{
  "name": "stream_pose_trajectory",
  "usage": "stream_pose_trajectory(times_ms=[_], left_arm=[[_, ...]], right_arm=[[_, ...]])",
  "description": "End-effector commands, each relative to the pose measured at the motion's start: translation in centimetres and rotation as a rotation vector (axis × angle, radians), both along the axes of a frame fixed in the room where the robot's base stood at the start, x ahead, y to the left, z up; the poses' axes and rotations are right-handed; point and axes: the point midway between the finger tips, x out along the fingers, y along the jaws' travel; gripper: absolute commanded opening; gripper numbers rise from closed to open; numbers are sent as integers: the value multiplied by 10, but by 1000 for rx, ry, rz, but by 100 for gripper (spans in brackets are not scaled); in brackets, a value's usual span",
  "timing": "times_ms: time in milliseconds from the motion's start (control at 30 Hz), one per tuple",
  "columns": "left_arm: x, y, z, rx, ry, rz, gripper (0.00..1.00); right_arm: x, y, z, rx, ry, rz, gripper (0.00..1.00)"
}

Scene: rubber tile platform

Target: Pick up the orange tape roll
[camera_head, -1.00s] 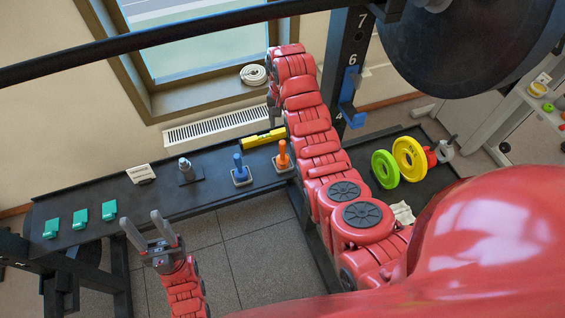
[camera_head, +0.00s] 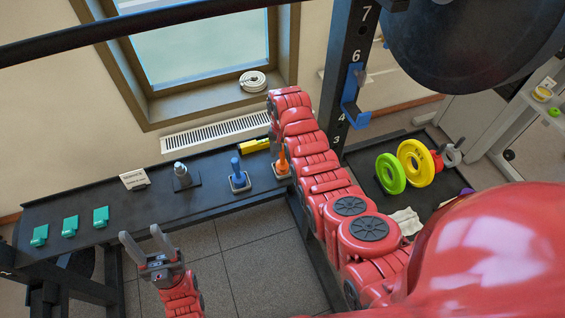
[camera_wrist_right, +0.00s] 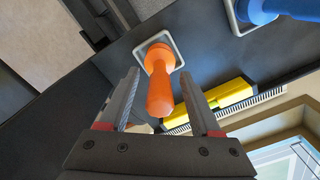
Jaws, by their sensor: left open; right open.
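No orange tape roll can be made out. The orange thing in view is an upright orange handle (camera_head: 283,160) on a square, pale-rimmed base on the black bench, beside my right arm. It also shows in the right wrist view (camera_wrist_right: 160,88), in line with the gap between the fingers of my right gripper (camera_wrist_right: 160,76). That gripper is open; I cannot tell whether it touches the handle. In the head view my right arm mostly hides it. My left gripper (camera_head: 141,235) is open and empty, in front of the bench.
A blue handle (camera_head: 236,172) on a similar base stands left of the orange one. A yellow bar (camera_head: 256,145) lies behind. A grey post piece (camera_head: 182,176), white card (camera_head: 134,179) and teal blocks (camera_head: 70,226) are further left. A black upright (camera_head: 345,85) stands at right.

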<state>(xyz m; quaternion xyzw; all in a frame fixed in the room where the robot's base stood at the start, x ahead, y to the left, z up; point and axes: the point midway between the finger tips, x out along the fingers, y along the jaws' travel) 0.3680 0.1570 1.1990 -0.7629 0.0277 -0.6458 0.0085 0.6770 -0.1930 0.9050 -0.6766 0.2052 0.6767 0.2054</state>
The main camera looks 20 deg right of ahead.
Motion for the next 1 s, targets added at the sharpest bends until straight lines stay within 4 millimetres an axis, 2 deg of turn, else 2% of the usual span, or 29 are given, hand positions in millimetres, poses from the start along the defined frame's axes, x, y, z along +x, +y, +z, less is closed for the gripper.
stream_pose_trajectory(times_ms=[233,500,867,1000], left_arm=[[0,0,6,0,1,0,50],[0,0,6,0,1,0,50],[0,0,6,0,1,0,50],[0,0,6,0,1,0,50]], right_arm=[[-1,0,-16,0,4,0,65],[-1,0,-18,0,1,0,65],[0,0,-18,0,0,0,0],[0,0,-18,0,0,0,0]])
